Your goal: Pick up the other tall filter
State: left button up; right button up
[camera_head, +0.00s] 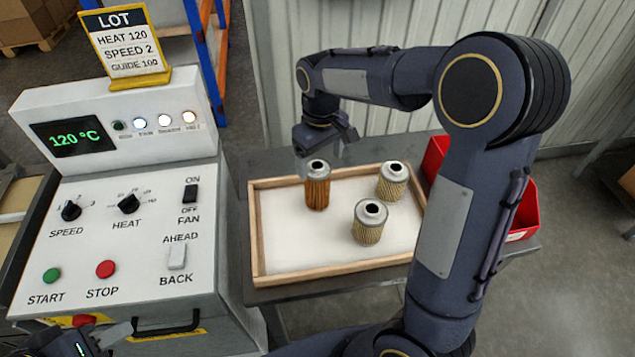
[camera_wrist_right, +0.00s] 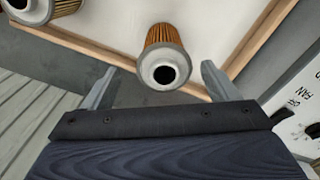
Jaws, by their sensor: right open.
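One tall filter (camera_head: 317,190) with orange-brown pleats and a metal cap stands upright in the tray (camera_head: 256,240), near its back left part. Two shorter, pale-pleated filters stand to its right, one at the back (camera_head: 392,183) and one nearer the front (camera_head: 369,227). My right gripper (camera_head: 318,154) is open, just above and behind the tall filter. In the right wrist view, the tall filter (camera_wrist_right: 165,48) shows ahead of and between the spread fingers, not gripped. My left gripper (camera_head: 100,341) is partly cut off at the bottom left; its jaw opening is unclear.
The control machine (camera_head: 130,240) stands left of the tray, its display reading 120 °C, with a lot card (camera_head: 124,45) on top. A red bin (camera_head: 520,212) sits right of the tray, partly behind my right arm. The tray's front left floor is clear.

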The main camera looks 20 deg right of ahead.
aim_at(317, 185)
jog(key=f, duration=0.2)
jog(key=f+p, duration=0.1)
jog(key=f, duration=0.4)
jog(key=shift+w+a+f, duration=0.2)
jog(key=shift+w+a, duration=0.05)
jog(key=shift+a, duration=0.05)
jog(key=c, duration=1)
jog(key=shift+c, duration=0.2)
jog(key=shift+r, duration=0.1)
